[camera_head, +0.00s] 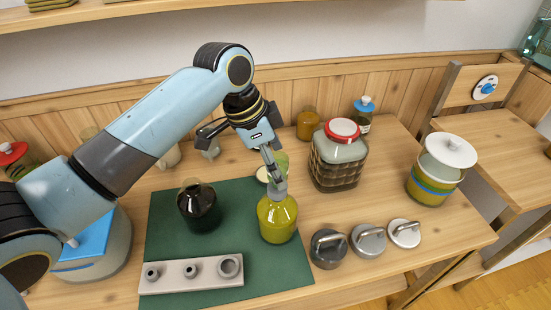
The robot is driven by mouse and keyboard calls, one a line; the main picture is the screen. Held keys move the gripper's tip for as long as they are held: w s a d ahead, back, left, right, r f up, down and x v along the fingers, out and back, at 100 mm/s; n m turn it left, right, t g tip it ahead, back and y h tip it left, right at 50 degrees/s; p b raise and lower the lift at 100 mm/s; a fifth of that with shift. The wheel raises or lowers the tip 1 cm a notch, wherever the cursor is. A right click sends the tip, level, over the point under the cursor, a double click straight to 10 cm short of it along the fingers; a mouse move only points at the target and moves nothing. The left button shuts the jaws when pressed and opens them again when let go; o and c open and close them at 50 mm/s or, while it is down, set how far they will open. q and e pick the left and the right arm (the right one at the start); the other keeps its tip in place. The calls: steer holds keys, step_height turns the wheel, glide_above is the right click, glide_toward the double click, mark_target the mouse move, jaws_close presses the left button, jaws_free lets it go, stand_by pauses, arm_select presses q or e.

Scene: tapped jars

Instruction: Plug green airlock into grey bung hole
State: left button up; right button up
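A yellow-green jar (277,222) stands upright on the dark green mat (165,240). A grey bung (279,188) sits in its neck. My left gripper (272,177) points down right over the bung, its fingers close together. A pale translucent green piece (282,161), which looks like the green airlock, shows at the fingers, which appear shut on it. The fingers hide part of it and the bung's hole. I cannot tell whether its lower end is in the hole or just above. My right gripper is not in view.
A dark jar (198,208) stands left of the yellow-green jar. A grey block with holes (190,273) lies at the mat's front. A red-lidded jar (338,158) stands right behind, with several handled weights (368,240) at front right and a white-lidded crock (437,172) beyond.

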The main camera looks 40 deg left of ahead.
arm_select(q)
steer(key=shift+s+r+p, duration=0.1)
steer(key=shift+r+p, duration=0.2)
steer(key=shift+r, duration=0.05)
steer(key=shift+a+r, duration=0.15)
steer(key=shift+v, duration=0.85)
steer(key=v, duration=1.2)
stand_by(0.8)
